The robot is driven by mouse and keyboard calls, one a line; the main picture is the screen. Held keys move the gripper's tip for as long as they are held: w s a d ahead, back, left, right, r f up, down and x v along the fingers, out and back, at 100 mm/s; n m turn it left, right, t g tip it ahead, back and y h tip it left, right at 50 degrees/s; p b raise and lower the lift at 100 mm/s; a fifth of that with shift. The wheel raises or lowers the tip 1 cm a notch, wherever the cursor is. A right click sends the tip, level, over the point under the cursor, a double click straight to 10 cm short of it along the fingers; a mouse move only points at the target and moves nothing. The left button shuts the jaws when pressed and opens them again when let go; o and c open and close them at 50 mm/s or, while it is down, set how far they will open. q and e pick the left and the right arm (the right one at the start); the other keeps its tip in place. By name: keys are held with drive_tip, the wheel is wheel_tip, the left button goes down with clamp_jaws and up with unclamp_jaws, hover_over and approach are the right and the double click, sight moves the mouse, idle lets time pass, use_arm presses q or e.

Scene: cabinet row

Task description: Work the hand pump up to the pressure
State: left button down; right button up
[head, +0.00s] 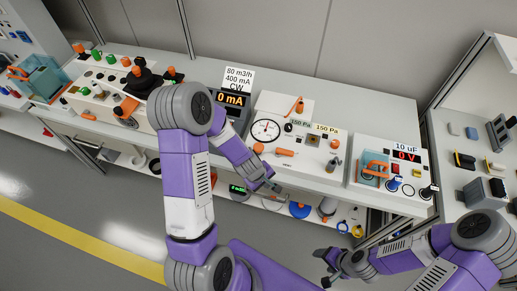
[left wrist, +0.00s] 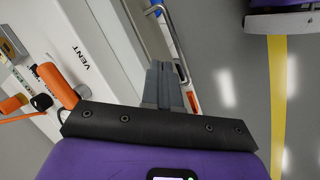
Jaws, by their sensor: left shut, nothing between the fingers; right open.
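The pressure panel is a white box (head: 300,105) with a round dial gauge (head: 266,130) and two labels reading 150 Pa. The gauge needle is too small to read. An orange handle (head: 285,152) lies on its front part, and an orange lever (head: 296,106) stands at its back. I cannot tell for sure which one works the pump. My left gripper (head: 272,187) is shut and empty, in front of the panel's edge. In the left wrist view its fingers (left wrist: 163,84) point past the white panel, apart from an orange handle (left wrist: 57,86) near the word VENT. My right gripper (head: 325,268) is open, low at the front.
A 0 mA display unit (head: 232,99) stands left of the panel, and a 10 uF, 0 V box (head: 395,160) stands right of it. A lower shelf (head: 270,205) holds several small items. The floor (head: 80,195) at the left is free.

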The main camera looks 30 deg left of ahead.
use_arm(q)
drive_tip(key=w+a+r+n+t+b, duration=0.1)
drive_tip(key=w+a+r+n+t, duration=0.2)
drive_tip(key=w+a+r+n, duration=0.3)
wheel_tip(320, 180, up, 11)
drive_tip(key=n+t+b, duration=0.1)
drive_tip(key=n+t, duration=0.2)
drive_tip(key=n, duration=0.2)
hover_over(257, 148)
drive_tip(key=shift+f, duration=0.2)
drive_tip(key=shift+f, duration=0.1)
wheel_tip(257, 148, down, 8)
drive_tip(key=b, duration=0.8)
drive_tip(key=shift+d, duration=0.1)
drive_tip(key=shift+f+b, duration=0.35)
drive_tip(key=shift+f, duration=0.15)
drive_tip(key=shift+f+b, duration=0.3)
drive_tip(key=shift+b, duration=0.2)
